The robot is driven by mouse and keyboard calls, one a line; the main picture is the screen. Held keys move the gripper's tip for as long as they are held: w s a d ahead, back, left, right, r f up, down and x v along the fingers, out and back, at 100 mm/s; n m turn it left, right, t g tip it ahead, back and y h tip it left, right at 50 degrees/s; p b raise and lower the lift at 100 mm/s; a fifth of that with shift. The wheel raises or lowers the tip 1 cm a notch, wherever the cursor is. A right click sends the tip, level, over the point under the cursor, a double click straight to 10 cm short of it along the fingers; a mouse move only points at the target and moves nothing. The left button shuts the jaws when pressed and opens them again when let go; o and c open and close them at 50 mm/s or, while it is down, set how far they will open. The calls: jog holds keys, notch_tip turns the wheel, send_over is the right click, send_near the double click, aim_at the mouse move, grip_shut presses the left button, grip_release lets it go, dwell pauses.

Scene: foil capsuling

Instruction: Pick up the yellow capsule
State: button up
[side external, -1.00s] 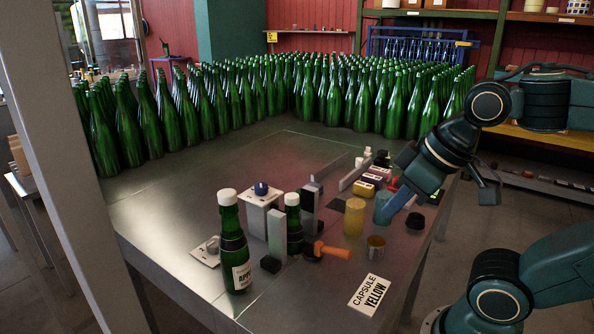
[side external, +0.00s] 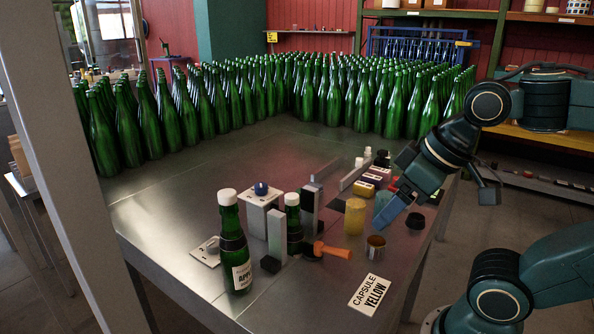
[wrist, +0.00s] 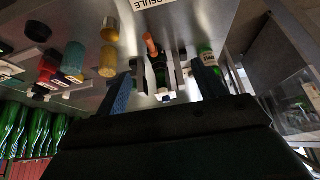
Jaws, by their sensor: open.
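The yellow capsule stack (side external: 355,218) stands upright on the metal table as a tall yellow cylinder, left of my gripper in the side view. It also shows in the wrist view (wrist: 108,63), to the left of my left-hand finger and not between the fingers. My gripper (side external: 384,222) is open and empty, with its blue fingers pointing down above the table; only one finger shows clearly in the side view. Both fingers show apart in the wrist view (wrist: 165,86). A card reading "CAPSULE YELLOW" (side external: 369,296) lies near the table's front edge.
A teal cylinder (side external: 381,200) stands close behind my finger. A short metal-and-gold cup (side external: 375,248) stands in front of it. A black piece (side external: 415,221) is to the right. Many green bottles fill the back.

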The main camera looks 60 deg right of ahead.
jog(key=m+g, duration=0.6)
jog(key=m, duration=0.8)
send_over(355, 216)
jog(key=w+d, duration=0.1)
jog(key=d, duration=0.1)
jog(key=f, duration=0.3)
jog(key=shift+d+f, duration=0.15)
jog(key=shift+d, duration=0.05)
jog(key=shift+f, duration=4.3)
jog(key=shift+f, duration=0.15)
jog(key=shift+a+f, duration=0.1)
jog(key=shift+f, duration=2.35)
jog(key=shift+c, duration=0.4)
